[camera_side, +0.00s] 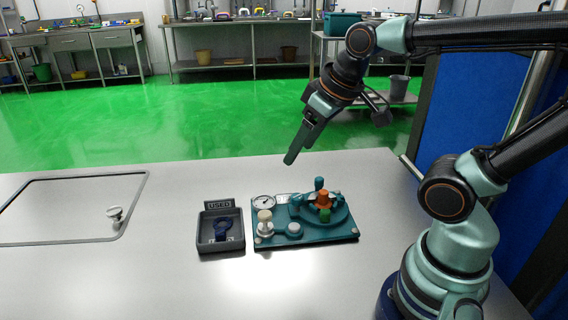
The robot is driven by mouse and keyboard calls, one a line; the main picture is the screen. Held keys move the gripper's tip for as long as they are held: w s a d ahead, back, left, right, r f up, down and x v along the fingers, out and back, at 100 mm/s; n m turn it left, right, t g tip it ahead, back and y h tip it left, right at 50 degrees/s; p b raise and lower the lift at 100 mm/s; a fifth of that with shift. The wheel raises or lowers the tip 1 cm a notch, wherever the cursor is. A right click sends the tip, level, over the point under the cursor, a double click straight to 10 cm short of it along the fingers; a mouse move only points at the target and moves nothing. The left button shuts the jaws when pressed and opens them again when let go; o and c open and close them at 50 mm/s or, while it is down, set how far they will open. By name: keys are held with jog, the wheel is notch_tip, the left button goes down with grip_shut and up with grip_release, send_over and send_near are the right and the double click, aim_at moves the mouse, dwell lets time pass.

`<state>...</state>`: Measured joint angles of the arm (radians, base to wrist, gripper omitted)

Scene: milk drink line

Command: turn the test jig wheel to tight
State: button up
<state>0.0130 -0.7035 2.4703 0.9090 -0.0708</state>
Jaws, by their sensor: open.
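The test jig is a teal plate (335,237) lying on the table. On its right half is a round teal wheel-like part (341,217) with knobs standing up from it; an orange and green piece (324,204) is at its middle. A small white gauge (264,202) sits at the plate's back left; its reading and any tight mark are too small to read. My gripper (291,158) hangs tilted above and behind the jig, apart from it. It is open and empty, its fingers overlapping in this view.
A cream knob (265,217) and a pale round button (294,229) stand on the jig's left half. A dark tray marked USED (221,248) holds a dark blue part (222,230). A white fitting (114,213) lies by the framed panel at left. The front table is clear.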

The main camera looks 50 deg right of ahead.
jog(key=w+d+f+n+g, duration=0.2)
jog(key=w+d+n+g, duration=0.15)
jog(key=n, duration=0.25)
jog(key=n+g, duration=0.2)
jog(key=n, duration=0.3)
send_near(297, 196)
notch_tip(297, 196, down, 9)
jog(key=shift+r, duration=0.15)
grip_shut()
